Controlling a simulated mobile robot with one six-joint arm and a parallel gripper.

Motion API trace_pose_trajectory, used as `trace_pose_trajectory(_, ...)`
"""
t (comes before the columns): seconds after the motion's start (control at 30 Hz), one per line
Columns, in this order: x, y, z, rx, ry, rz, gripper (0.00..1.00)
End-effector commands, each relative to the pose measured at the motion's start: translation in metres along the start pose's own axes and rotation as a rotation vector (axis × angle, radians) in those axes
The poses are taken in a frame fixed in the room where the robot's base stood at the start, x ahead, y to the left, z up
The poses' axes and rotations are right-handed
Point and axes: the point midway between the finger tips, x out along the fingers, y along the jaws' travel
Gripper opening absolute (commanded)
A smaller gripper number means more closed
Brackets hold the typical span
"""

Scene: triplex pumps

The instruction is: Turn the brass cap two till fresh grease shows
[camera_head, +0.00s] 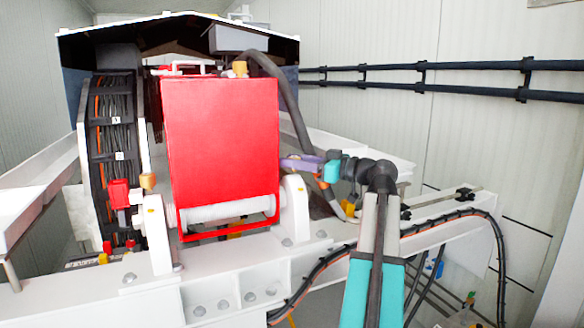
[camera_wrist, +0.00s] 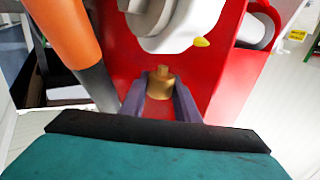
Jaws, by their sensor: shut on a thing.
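In the wrist view a brass cap (camera_wrist: 160,88) with a narrower stub on top sits between the two purple fingers of my gripper (camera_wrist: 160,92), against the red panel. The fingers are shut on its sides. In the head view my gripper (camera_head: 286,163) reaches in at the right edge of the red guard (camera_head: 220,140), and the held cap is hidden there. Two other brass caps show in the head view: one on top (camera_head: 240,69) and one at the left bearing (camera_head: 148,181). I see no number on the caps and cannot make out grease.
In the wrist view an orange and grey hose (camera_wrist: 70,40) passes close on the left, and a white rounded housing (camera_wrist: 180,25) with a yellow tip stands just beyond the cap. In the head view a dark hose (camera_head: 288,100) curves down behind my gripper. Black rails (camera_head: 450,65) line the wall.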

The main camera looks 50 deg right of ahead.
Motion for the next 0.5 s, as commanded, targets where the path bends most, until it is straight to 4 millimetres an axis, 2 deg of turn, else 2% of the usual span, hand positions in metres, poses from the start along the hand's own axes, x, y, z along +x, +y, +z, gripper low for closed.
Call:
trace_pose_trajectory(0.2, -0.0006, -0.0024, 0.0006, -0.001, 0.003, 0.125, 0.06)
trace_pose_trajectory(0.5, -0.0002, -0.0002, -0.0006, 0.0, 0.003, 0.215, 0.06)
